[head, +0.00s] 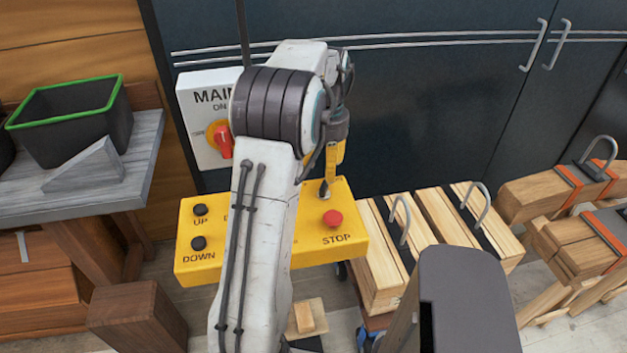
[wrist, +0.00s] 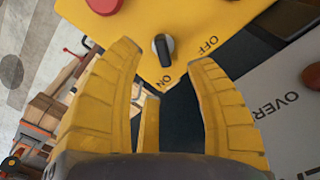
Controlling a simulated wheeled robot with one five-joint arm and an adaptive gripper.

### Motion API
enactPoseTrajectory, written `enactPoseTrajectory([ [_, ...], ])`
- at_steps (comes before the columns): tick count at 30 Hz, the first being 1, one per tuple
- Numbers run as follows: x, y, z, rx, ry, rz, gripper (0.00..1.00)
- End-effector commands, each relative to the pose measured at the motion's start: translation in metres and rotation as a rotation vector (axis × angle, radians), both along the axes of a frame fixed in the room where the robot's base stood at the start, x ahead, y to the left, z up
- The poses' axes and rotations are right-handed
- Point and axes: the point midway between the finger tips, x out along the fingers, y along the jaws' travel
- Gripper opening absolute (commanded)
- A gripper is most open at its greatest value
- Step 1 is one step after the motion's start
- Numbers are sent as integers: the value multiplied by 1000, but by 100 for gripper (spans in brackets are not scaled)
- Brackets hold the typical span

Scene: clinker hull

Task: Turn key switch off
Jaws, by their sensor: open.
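The key switch (wrist: 162,48) is a small round switch with a black and pale grip on the yellow control box (head: 346,250). In the wrist view its grip points roughly toward the ON label, with OFF off to the right. I see no clear contact. In the head view my gripper (head: 332,178) hangs over the back of the box, and my arm hides part of the box and its labels.
A red STOP button (head: 333,218) sits close by on the box, with UP (head: 200,210) and DOWN (head: 198,243) buttons at left. Behind is a white MAIN panel (head: 197,95) with a red rotary handle (head: 223,140).

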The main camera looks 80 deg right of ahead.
Motion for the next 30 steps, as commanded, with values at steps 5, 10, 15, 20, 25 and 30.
enactPoseTrajectory([
  [5, -7, -1, -7, 6, -1, -16, 50],
  [10, -7, -1, -27, 8, 0, -17, 50],
  [15, -7, -1, -48, 8, 0, -16, 50],
  [20, -7, -1, -63, 6, -1, -16, 50],
  [25, -7, -1, -73, 5, -1, -15, 50],
  [30, -7, -1, -75, 3, 0, -15, 50],
])
